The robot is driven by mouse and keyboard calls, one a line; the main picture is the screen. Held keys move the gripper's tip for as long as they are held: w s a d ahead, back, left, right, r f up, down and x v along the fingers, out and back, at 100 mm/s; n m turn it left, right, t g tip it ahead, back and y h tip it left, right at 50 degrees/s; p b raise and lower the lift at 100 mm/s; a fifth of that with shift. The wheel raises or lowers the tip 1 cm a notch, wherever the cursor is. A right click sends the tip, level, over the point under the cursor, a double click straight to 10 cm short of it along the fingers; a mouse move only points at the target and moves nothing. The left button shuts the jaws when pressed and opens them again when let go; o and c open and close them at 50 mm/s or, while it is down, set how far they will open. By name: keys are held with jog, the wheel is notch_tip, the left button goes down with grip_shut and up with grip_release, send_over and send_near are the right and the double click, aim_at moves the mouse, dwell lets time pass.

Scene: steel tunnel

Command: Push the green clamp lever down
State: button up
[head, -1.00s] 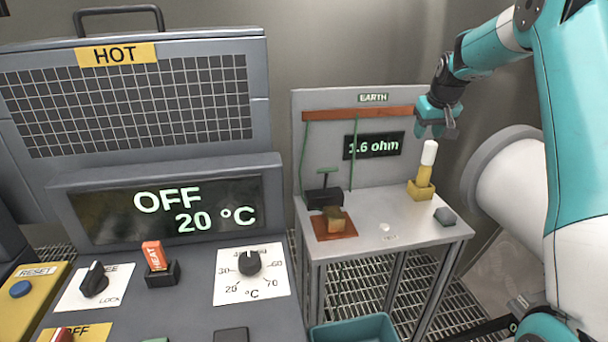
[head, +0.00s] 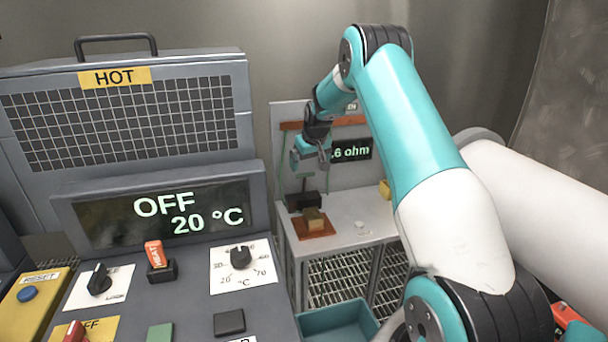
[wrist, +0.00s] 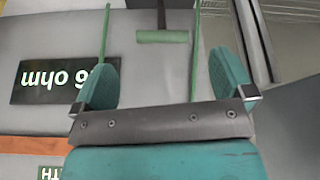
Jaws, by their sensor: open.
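The green clamp lever is a T-shaped handle (wrist: 162,36) at the top middle of the wrist view, between the lines of my two fingers and apart from them. In the head view the black clamp block (head: 303,201) sits at the left of the small steel table, below my gripper. My gripper (head: 312,163) is open and empty, above the clamp and in front of the back panel. In the wrist view my two teal fingers (wrist: 165,82) stand wide apart.
A green cable hangs on the back panel near my gripper. A resistance display (head: 351,149) is to its right. A brass block (head: 314,218) sits on a brown plate by the clamp. A teal bin (head: 338,322) stands below. The hot cabinet (head: 120,110) stands at left.

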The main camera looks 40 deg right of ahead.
aim_at(306, 174)
jog(key=p+x, duration=0.2)
jog(key=x, duration=0.6)
jog(key=shift+f, duration=0.2)
jog(key=shift+c, duration=0.2)
jog(key=c, duration=1.1)
jog(key=shift+a, duration=0.1)
